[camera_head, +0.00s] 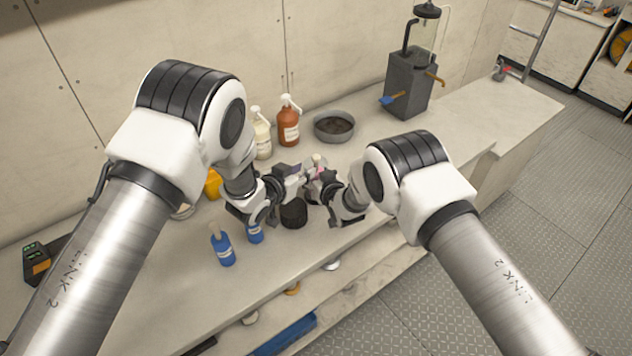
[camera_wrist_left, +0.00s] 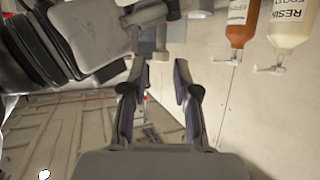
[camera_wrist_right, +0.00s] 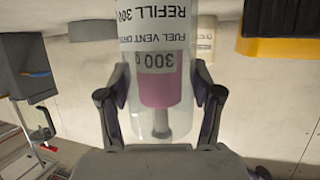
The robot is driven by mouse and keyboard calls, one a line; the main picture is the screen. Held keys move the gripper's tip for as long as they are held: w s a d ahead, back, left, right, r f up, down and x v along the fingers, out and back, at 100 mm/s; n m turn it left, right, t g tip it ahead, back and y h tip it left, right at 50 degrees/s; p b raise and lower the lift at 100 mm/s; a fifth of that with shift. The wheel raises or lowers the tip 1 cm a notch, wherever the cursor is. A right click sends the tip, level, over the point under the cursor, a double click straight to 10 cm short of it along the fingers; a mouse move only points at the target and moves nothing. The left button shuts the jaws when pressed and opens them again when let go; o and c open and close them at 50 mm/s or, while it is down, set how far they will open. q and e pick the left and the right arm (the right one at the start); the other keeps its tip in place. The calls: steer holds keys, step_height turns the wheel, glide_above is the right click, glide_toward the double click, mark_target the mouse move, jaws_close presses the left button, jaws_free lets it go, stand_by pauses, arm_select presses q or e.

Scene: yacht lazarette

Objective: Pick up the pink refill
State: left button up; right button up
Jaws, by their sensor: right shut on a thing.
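The pink refill (camera_wrist_right: 160,80) is a clear cylinder with pink content and a white label. It fills the middle of the right wrist view between the fingers of my right gripper (camera_wrist_right: 160,97), which is shut on it. In the head view the refill (camera_head: 319,169) is a small pink and clear patch, mostly hidden by the grippers above the bench. My left gripper (camera_wrist_left: 161,78) is open in the left wrist view, with nothing between its fingers. In the head view it is close to the right gripper, at its left.
A black round container (camera_head: 294,213) stands on the bench (camera_head: 180,300) below the grippers. Pump bottles (camera_head: 288,122) (camera_head: 262,135), a grey bowl (camera_head: 334,127) and a grey pump unit (camera_head: 408,82) stand behind.

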mark_target(315, 163)
arm_select(q)
steer(key=x, duration=0.6)
steer(key=shift+r, duration=0.2)
jaws_close()
step_height(315, 163, up, 10)
arm_select(e)
steer(key=o, duration=1.5)
